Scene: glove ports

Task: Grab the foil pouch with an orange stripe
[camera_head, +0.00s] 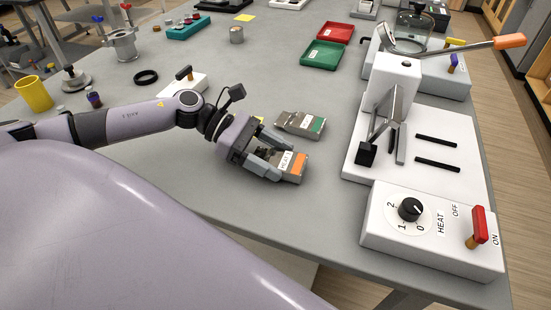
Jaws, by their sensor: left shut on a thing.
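The foil pouch with an orange stripe (297,164) is at the front middle of the grey table, with a white label at its left part. My left gripper (276,167) is shut on this pouch, its fingers on either side of it. Whether the pouch touches the table is hard to tell. A second foil pouch with a green stripe (300,123) lies just behind, apart from the gripper. My right gripper is not in view.
To the right stands a white lever press (392,88) with an orange-tipped handle. In front of it is a white heat control box (432,232) with a dial and red switch. Green (322,55) and red (335,32) trays lie behind. The table between pouches and press is clear.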

